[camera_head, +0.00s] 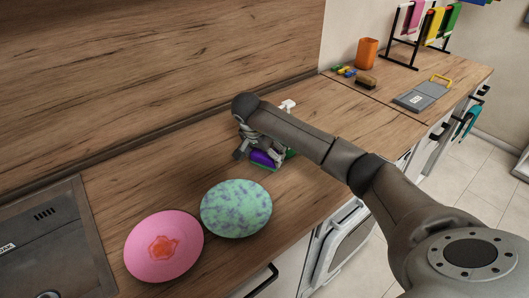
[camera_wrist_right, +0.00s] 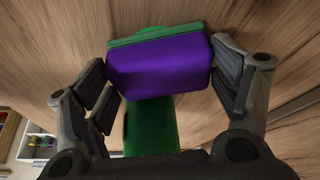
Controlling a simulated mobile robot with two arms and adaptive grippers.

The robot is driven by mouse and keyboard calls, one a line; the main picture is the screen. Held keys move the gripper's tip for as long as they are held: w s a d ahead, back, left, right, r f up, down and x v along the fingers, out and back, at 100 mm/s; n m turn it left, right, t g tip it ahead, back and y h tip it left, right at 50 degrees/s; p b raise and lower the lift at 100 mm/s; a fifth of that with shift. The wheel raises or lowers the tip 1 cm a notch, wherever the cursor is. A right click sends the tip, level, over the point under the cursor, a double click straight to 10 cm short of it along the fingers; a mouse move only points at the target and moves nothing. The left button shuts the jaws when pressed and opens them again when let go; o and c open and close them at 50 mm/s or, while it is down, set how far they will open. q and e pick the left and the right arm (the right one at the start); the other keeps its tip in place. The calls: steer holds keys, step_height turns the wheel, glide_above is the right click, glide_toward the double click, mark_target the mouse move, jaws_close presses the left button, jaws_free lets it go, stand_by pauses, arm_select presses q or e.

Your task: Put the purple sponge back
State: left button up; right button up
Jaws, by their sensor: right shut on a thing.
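The purple sponge (camera_head: 262,159) has a purple body and a green layer along one side. My right gripper (camera_head: 256,150) is shut on it, low over the wooden counter, partly hidden by my arm in the head view. In the right wrist view the sponge (camera_wrist_right: 160,70) sits between the two fingers (camera_wrist_right: 165,85), its green layer toward the top of the picture. A green object (camera_wrist_right: 150,126) shows just below the sponge there, partly hidden; I cannot tell whether they touch. My left gripper is not in view.
A white-topped bottle (camera_head: 287,104) stands behind my arm. A pink plate (camera_head: 140,255) and a green-purple plate (camera_head: 236,225) lie at the front left. An orange cup (camera_head: 367,53), brush (camera_head: 366,82) and grey dustpan (camera_head: 420,97) are farther back.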

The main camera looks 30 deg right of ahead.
steer(key=o, duration=0.5)
steer(key=shift+f, duration=0.15)
steer(key=o, duration=0.4)
steer(key=shift+c, duration=0.2)
steer(key=shift+r, duration=0.3)
steer(key=shift+a+r, duration=0.2)
steer(key=shift+r, duration=0.2)
steer(key=b+v, duration=0.1)
steer(key=v, duration=1)
